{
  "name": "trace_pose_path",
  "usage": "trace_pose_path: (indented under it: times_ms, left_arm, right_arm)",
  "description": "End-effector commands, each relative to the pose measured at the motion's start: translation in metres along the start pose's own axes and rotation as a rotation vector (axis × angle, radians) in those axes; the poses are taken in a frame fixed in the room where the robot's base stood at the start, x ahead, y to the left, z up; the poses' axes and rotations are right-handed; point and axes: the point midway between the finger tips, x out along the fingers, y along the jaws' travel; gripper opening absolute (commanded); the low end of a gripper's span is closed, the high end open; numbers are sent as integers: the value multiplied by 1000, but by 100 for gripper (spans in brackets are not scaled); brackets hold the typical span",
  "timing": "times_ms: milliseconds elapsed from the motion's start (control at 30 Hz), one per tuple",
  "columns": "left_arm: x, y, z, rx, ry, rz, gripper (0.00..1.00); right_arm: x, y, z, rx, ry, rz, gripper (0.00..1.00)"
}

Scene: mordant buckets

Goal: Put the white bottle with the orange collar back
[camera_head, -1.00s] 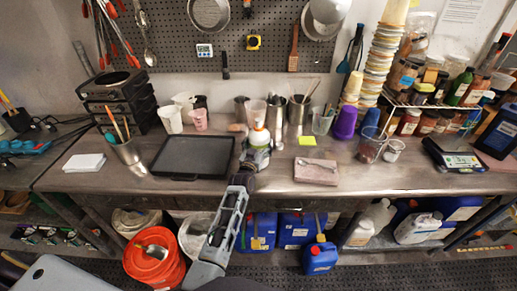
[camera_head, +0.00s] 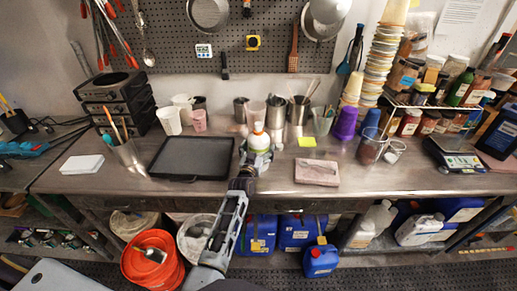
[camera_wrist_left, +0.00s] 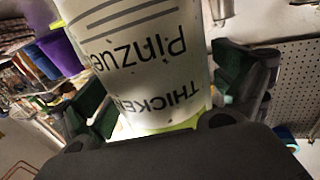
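The white bottle (camera_head: 258,143) has an orange top and a green band. It stands out over the middle of the bench, in front of the metal pots. My left gripper (camera_head: 258,158) comes from the front with a finger on each side of it and appears closed on it. In the left wrist view the bottle (camera_wrist_left: 145,70) fills the middle, its printed label upside down, with green at its lower edge. The dark finger pads lie along both its sides. Whether its base touches the bench is hidden. My right gripper is not in view.
A black tray (camera_head: 193,158) lies left of the bottle and a pink slab (camera_head: 317,172) lies right. Metal pots (camera_head: 298,110) and cups stand close behind. A purple cup (camera_head: 344,124) and a glass beaker (camera_head: 371,146) are farther right. The front of the bench right of the slab is clear.

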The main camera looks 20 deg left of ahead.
Motion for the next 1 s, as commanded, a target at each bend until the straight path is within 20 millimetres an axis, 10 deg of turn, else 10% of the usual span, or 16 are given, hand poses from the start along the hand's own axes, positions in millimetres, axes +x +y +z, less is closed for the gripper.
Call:
trace_pose_path:
  times_ms: [1000]
  left_arm:
    - [-31,0,-4,0,-1,0,100]
  right_arm:
    - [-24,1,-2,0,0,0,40]
